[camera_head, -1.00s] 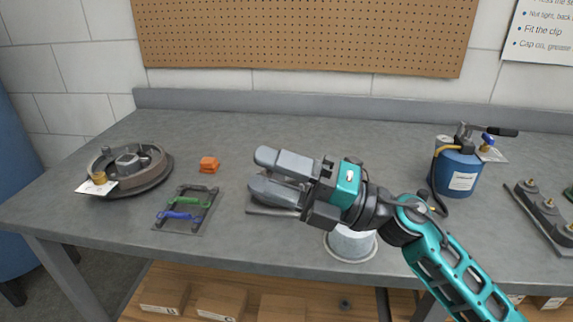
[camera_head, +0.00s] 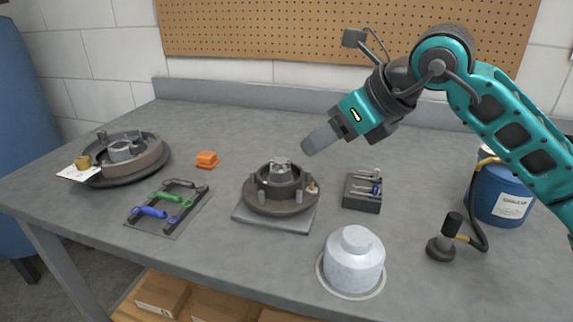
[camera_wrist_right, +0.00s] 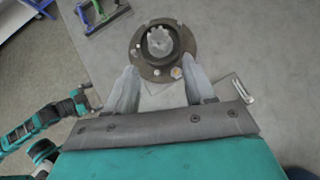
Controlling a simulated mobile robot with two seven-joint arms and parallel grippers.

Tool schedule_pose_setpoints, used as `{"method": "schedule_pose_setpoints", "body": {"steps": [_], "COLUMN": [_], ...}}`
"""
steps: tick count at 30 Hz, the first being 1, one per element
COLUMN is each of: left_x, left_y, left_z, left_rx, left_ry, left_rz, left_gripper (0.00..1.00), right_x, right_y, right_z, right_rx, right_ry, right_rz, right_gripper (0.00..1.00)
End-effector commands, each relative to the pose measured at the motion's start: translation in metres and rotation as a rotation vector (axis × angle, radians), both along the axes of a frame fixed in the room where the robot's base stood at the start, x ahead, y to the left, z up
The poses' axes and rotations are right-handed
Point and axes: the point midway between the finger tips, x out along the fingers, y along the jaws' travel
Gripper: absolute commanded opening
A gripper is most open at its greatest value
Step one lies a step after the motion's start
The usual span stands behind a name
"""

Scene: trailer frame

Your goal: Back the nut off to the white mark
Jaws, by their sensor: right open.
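A grey castle-shaped nut (camera_head: 281,167) sits at the centre of a dark hub (camera_head: 280,190), which stands on a grey square plate (camera_head: 272,221) in mid-bench. In the right wrist view the nut (camera_wrist_right: 159,41) shows from above, beyond and between my fingers. I cannot make out a white mark on the hub. My right gripper (camera_head: 308,147) is above and just right of the nut, tilted down toward it. In the right wrist view the right gripper (camera_wrist_right: 158,85) has its fingers apart with nothing between them. A teal arm at that view's left ends in my left gripper (camera_wrist_right: 88,99), small and unclear.
A small dark tray (camera_head: 362,193) of tools stands right of the hub. A silver canister (camera_head: 354,262) stands in front. A blue tank (camera_head: 502,195) is right.

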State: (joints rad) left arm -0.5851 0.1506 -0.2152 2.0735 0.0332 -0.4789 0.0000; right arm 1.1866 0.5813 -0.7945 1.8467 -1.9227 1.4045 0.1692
Motion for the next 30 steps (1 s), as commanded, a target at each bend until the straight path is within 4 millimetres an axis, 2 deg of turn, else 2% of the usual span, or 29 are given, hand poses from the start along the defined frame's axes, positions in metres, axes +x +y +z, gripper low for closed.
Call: {"method": "schedule_pose_setpoints", "body": {"steps": [9,15,21,30], "left_x": [-0.004,-0.005,-0.005,-0.005], "left_y": [0.001,0.001,0.001,0.0], "left_z": [-0.011,-0.015,-0.017,-0.016], "left_rx": [0.005,0.005,0.005,-0.001], "left_ry": [0.012,0.013,0.013,0.013], "left_rz": [-0.003,-0.003,-0.002,0.002], "left_gripper": [1.0,1.0,1.0,1.0], "right_x": [0.028,0.044,0.051,0.053], "right_y": [0.036,0.055,0.064,0.065], "right_z": [-0.048,-0.071,-0.083,-0.084], "right_rx": [0.003,0.004,0.003,0.002], "right_ry": [0.008,0.004,0.003,0.003], "right_rz": [0.004,0.003,0.004,0.004], "right_gripper": [0.54,0.54,0.54,0.54]}}
